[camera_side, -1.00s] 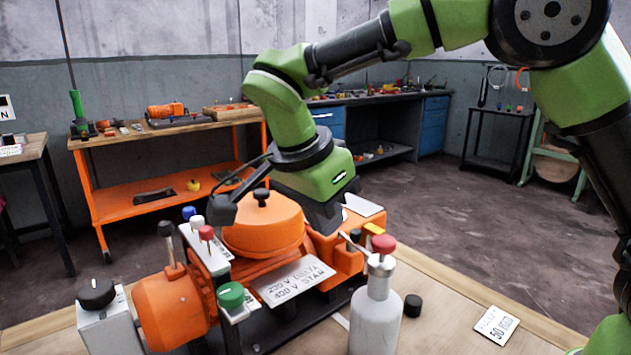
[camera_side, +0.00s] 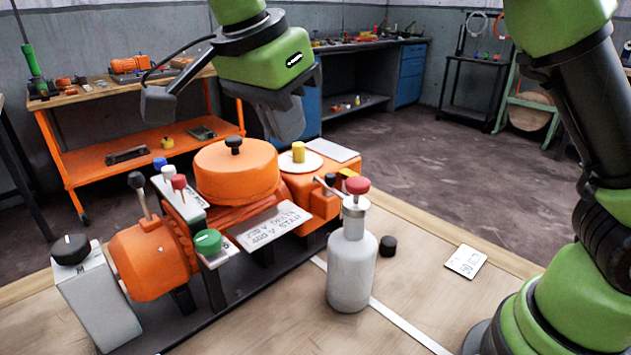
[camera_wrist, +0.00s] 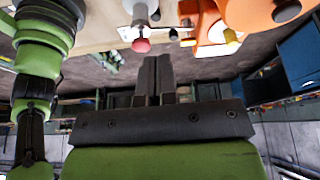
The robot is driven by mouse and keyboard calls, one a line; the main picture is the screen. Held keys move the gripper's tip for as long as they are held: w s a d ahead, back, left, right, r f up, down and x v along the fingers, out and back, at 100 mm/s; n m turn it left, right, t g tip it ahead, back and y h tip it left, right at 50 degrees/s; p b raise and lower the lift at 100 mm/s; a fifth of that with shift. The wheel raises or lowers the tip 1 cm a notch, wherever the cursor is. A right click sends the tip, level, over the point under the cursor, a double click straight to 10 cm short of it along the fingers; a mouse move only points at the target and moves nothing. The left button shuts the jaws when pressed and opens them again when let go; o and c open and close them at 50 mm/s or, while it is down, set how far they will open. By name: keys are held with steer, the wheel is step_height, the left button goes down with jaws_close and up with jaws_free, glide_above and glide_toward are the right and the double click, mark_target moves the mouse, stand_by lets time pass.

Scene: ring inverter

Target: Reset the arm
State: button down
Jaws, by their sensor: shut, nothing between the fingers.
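My gripper (camera_side: 287,122) hangs in the air behind the orange machine (camera_side: 150,258) in the side view, above the machine's far end. In the wrist view my gripper (camera_wrist: 157,62) has its two dark fingers side by side, shut with nothing between them. The round orange cover (camera_side: 237,178) with a black knob sits on the machine. A white disc with a yellow knob (camera_side: 299,152) is on the machine's right part, below my gripper. The fingers are apart from these things.
A grey bottle with a red knob (camera_side: 352,265) stands in front of the machine. A black cap (camera_side: 388,246) and a white card (camera_side: 465,262) lie on the wooden bench (camera_side: 425,290). The bench's right part is mostly clear. A grey switch box (camera_side: 95,300) stands at the left.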

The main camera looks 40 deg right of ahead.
steer(key=s+d+r+n+t+y, duration=0.1)
steer(key=s+d+n+t+y, duration=0.3)
steer(key=s+n, duration=0.35)
steer(key=s+d+n+t+y, duration=0.25)
steer(key=s+d+n, duration=0.35)
steer(key=s, duration=0.3)
steer(key=w+a+r+g+h, duration=0.1)
steer(key=w+a+g+h, duration=0.1)
steer(key=w, duration=0.4)
steer(key=w+a+r+g+h, duration=0.1)
steer(key=w+a+g+h, duration=0.15)
steer(key=w, duration=0.35)
steer(key=w+a+f+m+h, duration=0.2)
steer(key=w+a+f+h, duration=0.35)
steer(key=w+a, duration=0.2)
steer(key=shift+y, duration=0.35)
steer(key=x, duration=0.9)
steer(key=shift+s+a+f, duration=0.2)
steer(key=shift+a+f, duration=0.1)
steer(key=shift+s+d+f, duration=0.1)
steer(key=shift+s+d, duration=0.15)
steer(key=shift+d, duration=0.4)
steer(key=shift+s+d, duration=0.25)
steer(key=shift+d, duration=0.4)
steer(key=shift+s+d+f, duration=0.1)
steer(key=shift+s+d, duration=0.15)
steer(key=shift+d, duration=0.35)
